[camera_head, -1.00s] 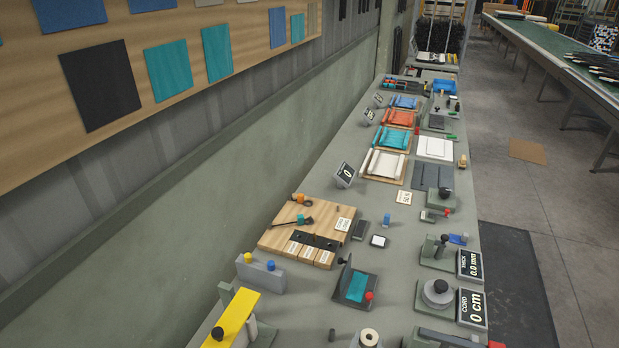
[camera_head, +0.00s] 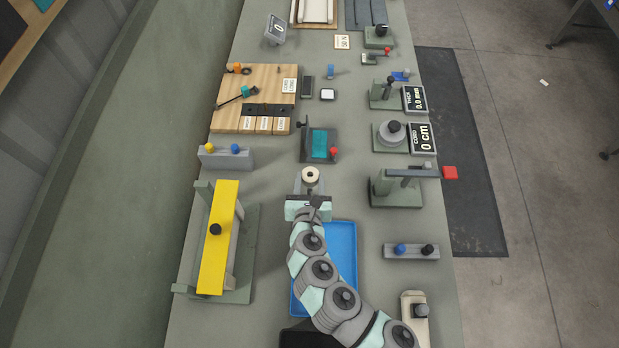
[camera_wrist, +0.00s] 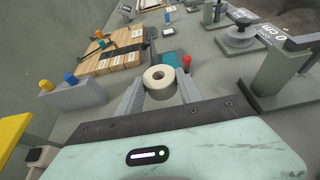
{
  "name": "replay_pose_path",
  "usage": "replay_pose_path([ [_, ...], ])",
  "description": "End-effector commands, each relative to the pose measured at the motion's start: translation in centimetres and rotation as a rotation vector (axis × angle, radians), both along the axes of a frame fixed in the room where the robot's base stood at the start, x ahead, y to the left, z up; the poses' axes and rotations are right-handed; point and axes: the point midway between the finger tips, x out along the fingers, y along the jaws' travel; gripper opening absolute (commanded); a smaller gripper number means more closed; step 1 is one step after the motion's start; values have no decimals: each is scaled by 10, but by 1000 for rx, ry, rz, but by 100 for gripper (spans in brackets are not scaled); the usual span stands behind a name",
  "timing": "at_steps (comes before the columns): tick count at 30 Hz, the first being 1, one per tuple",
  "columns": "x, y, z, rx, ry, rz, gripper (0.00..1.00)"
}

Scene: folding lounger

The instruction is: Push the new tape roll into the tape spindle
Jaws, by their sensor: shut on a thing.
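The tape roll (camera_head: 310,174) is a small cream ring with a dark centre hole. It also shows in the wrist view (camera_wrist: 159,76), its hole facing up. My gripper (camera_head: 310,183) is shut on it, with one grey finger on each side; the fingers also show in the wrist view (camera_wrist: 160,88). The roll is just in front of a dark grey fixture (camera_head: 318,143) with a teal pad and a red knob. I cannot pick out the tape spindle for certain. What lies under the roll is hidden.
A blue tray (camera_head: 343,245) lies beneath my arm. A yellow-topped stand (camera_head: 217,255) is at left, with a grey block with yellow and blue knobs (camera_head: 225,158) beyond it. Green-grey gauges (camera_head: 398,188) line the right side. A wooden board (camera_head: 250,95) lies farther back.

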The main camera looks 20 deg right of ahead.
Motion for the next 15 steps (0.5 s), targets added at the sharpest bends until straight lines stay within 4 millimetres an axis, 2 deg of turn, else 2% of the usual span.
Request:
replay_pose_path([
  [15,0,1,-48,-1,0,3,3],
])
